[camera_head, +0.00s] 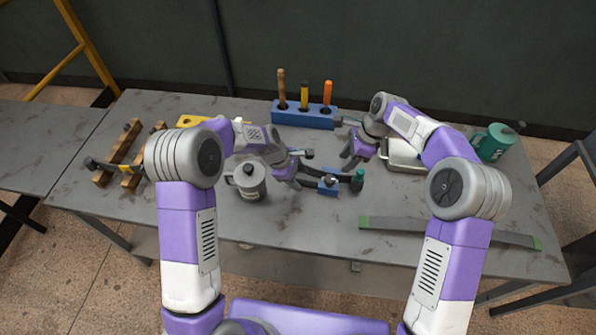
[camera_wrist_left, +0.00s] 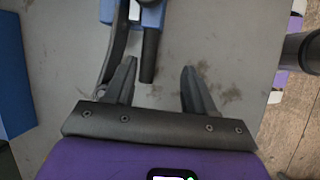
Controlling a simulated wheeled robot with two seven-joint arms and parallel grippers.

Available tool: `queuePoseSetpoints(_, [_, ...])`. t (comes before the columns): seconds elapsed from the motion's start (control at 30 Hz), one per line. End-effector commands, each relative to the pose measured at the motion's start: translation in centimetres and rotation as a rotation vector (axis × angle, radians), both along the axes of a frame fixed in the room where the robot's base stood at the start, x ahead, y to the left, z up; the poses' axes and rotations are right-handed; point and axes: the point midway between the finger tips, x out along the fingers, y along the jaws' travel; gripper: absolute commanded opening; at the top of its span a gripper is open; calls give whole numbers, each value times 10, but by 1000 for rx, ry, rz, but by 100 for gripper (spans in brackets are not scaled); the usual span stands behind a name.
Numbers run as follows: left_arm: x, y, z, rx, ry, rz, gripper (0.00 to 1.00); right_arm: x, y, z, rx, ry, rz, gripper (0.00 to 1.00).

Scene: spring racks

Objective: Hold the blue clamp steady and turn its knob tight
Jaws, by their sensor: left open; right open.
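The blue clamp (camera_head: 328,184) lies on the table in front of me, with a dark bar and a teal end piece (camera_head: 358,179), which may be its knob. My left gripper (camera_head: 306,168) is open just to the left of the clamp. In the left wrist view, the clamp's blue body (camera_wrist_left: 151,13) is at the top, beyond the fingertips. A dark rod (camera_wrist_left: 150,55) reaches down between the open left fingers (camera_wrist_left: 159,66), nearer the left finger, without being gripped. My right gripper (camera_head: 352,141) is open and empty, above and behind the clamp.
A grey lidded mug (camera_head: 250,181) stands left of the clamp. A blue tool block (camera_head: 304,116) with several handles is at the back. A metal tray (camera_head: 405,154) and green mug (camera_head: 493,142) are at right. A grey strip with green ends (camera_head: 450,231) lies near the front edge.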

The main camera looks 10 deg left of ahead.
Motion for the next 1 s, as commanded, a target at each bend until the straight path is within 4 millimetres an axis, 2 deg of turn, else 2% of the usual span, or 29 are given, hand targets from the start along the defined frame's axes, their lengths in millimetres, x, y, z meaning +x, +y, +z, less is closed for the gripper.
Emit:
queuePoseSetpoints(0.07, [9, 1, 5, 10, -10, 22, 55, 0, 0, 0, 0, 0, 0, 43])
queuePoseSetpoints(0.17, [13, 0, 3, 14, -12, 35, 55, 0, 0, 0, 0, 0, 0, 43])
queuePoseSetpoints(0.5, [20, -19, -42, 13, -10, 34, 55, 0, 0, 0, 0, 0, 0, 43])
queuePoseSetpoints(0.63, [23, -24, -54, 13, -11, 34, 55, 0, 0, 0, 0, 0, 0, 43])
queuePoseSetpoints(1.0, [24, -27, -60, 13, -14, 35, 55, 0, 0, 0, 0, 0, 0, 43])
